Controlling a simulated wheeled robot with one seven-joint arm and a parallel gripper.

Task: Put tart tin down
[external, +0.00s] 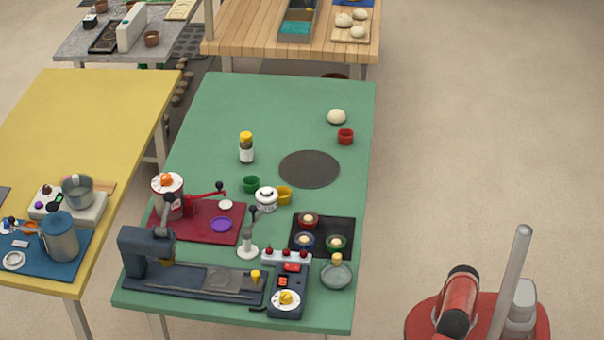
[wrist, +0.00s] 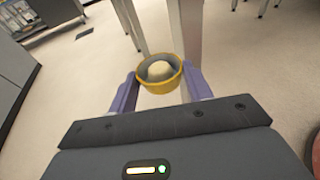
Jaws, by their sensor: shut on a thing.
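A yellow tart tin (wrist: 148,86) with a pale ball of dough inside shows in the wrist view. My gripper (wrist: 160,80) is shut on it, with one purple finger at each side of its rim. The tin is held in the air with floor and a pale post behind it. My gripper and this tin are not visible in the external view. There, a red tin (external: 346,137), a green tin (external: 251,185) and another yellow tin (external: 285,196) stand on the green table (external: 230,115).
A dark round mat (external: 309,168) on the green table is bare. A dark tray (external: 322,252) holds several filled tins. A yellow-capped jar (external: 246,150), a dough ball (external: 336,117) and machines crowd other parts. The table's far left area is clear.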

